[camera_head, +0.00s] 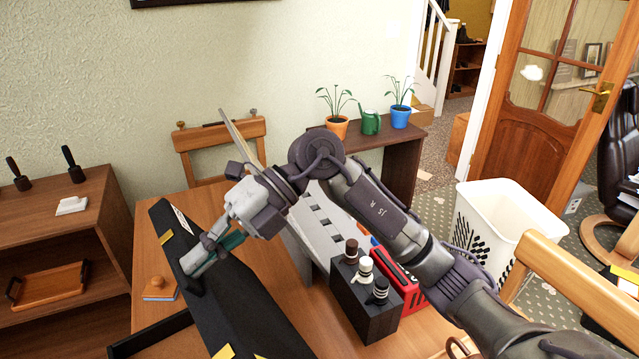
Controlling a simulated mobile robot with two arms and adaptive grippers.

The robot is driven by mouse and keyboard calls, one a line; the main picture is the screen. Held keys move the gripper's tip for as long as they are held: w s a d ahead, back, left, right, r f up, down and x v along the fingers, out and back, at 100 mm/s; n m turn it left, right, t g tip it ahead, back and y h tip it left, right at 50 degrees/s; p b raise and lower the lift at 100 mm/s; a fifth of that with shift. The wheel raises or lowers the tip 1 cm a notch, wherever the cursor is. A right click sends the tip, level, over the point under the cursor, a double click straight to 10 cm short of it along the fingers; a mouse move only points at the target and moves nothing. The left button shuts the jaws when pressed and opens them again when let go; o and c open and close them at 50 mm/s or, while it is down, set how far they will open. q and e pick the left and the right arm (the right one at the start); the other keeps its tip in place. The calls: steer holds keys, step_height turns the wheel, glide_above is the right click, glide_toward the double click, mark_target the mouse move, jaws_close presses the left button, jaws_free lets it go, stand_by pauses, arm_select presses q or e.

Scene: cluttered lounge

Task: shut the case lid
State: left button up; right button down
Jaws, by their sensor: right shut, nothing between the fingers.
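A long black case part (235,308) with yellow tabs and a white label lies diagonally over the wooden table. I cannot tell whether this is the lid or the body. A pale grey slotted panel (325,235) slopes beside it, partly behind my right arm; I cannot tell whether it belongs to the case. My right gripper (194,264) is shut and empty, with its fingertips at the black part's upper surface. Whether they touch it is unclear. A bit of teal (232,242) shows just behind the fingers. My left gripper is not in view.
A black holder (367,312) with several dark and white knobs and a red item (403,288) stand right of the case. A chair (214,135) stands behind the table, a white basket (505,222) to the right.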

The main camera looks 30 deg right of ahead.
steer(key=s+a+f+h, duration=0.1)
steer(key=a+f+h, duration=0.1)
steer(key=a+f, duration=0.2)
steer(key=s+a+f+h+b, duration=0.1)
steer(key=a+f, duration=0.4)
steer(key=a, duration=0.6)
steer(key=shift+a+f+t+h, duration=0.15)
steer(key=shift+f+t+h, duration=0.15)
steer(key=shift+h, duration=0.2)
